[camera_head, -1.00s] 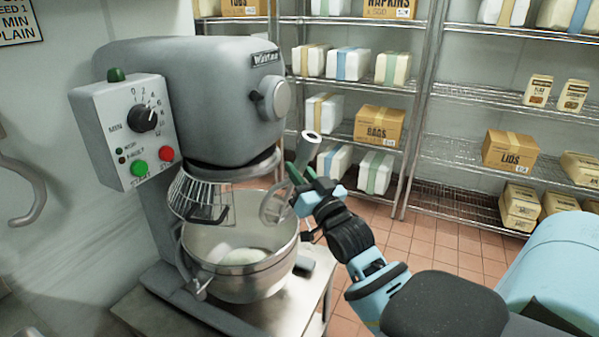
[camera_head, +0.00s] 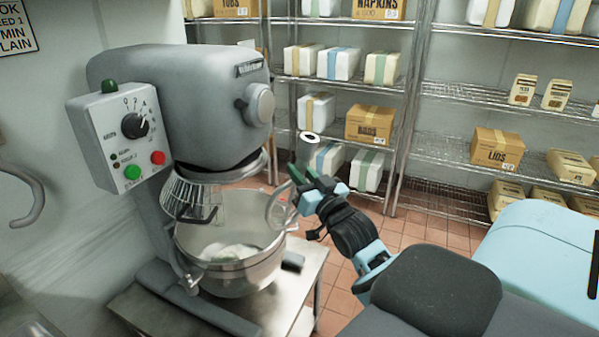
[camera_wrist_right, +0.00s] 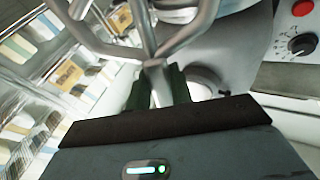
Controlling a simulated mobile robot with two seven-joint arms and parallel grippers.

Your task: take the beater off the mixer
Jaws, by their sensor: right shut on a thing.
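The grey mixer (camera_head: 185,100) stands at left in the head view, with a wire guard (camera_head: 190,197) under its head and a steel bowl (camera_head: 232,275) below. The metal beater (camera_head: 277,207) is off the mixer, at the bowl's right rim, its shaft end pointing up. In the head view it overlaps the rim; I cannot tell if they touch. My right gripper (camera_head: 300,176) is shut on the beater. In the right wrist view the beater (camera_wrist_right: 150,40) spreads into several bars above the green fingers. My left gripper is not in view.
Pale dough (camera_head: 228,252) lies in the bowl. The mixer stands on a steel table (camera_head: 285,300). Wire shelves (camera_head: 450,150) with boxes and packages stand behind. A grey hook (camera_head: 30,205) hangs on the left wall. Tiled floor is open between table and shelves.

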